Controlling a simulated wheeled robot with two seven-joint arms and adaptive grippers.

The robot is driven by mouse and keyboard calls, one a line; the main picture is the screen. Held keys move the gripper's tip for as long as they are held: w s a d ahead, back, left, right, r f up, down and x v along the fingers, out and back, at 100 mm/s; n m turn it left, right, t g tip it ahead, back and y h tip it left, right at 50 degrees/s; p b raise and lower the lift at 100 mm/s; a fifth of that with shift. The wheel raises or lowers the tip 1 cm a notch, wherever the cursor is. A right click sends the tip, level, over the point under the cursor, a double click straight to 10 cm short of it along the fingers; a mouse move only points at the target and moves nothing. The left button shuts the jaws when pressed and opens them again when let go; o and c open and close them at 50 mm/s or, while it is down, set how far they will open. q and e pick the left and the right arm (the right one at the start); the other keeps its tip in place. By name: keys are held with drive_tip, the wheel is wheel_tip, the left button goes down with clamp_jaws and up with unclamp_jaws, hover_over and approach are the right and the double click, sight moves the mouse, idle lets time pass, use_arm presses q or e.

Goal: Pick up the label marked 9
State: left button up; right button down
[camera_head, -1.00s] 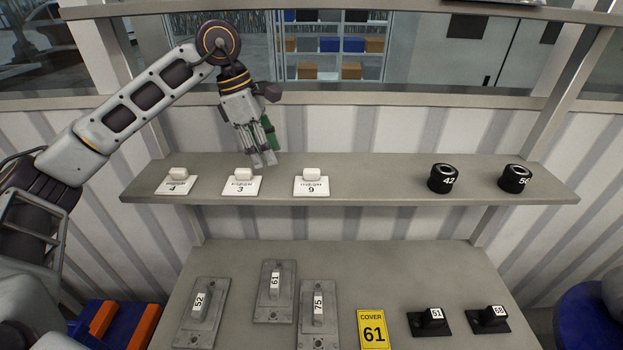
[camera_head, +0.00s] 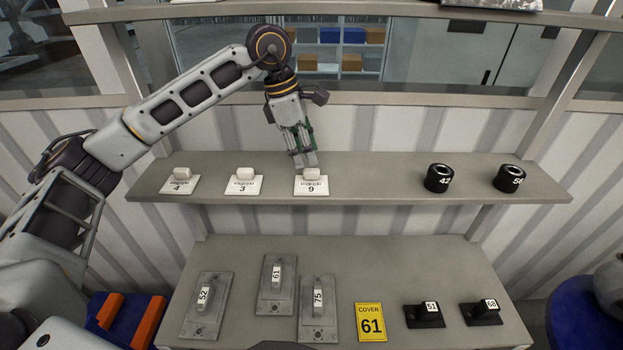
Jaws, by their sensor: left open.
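The label marked 9 (camera_head: 311,188) is a white plate with a raised white block, lying on the upper shelf near its middle. My left gripper (camera_head: 305,160) is open and empty, pointing down just above and behind this label. Its fingertips appear close to the raised block, but I cannot tell whether they touch it. Two similar labels lie to the left, marked 3 (camera_head: 244,187) and 4 (camera_head: 180,187). My right gripper is not in view.
The upper shelf (camera_head: 375,183) also holds black rings marked 42 (camera_head: 439,178) and 56 (camera_head: 509,178). A shelf beam runs above.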

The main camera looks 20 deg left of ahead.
sight(311, 170)
use_arm(q)
drive_tip(key=shift+p+x, duration=0.55)
drive_tip(key=shift+x, duration=2)
clamp_jaws()
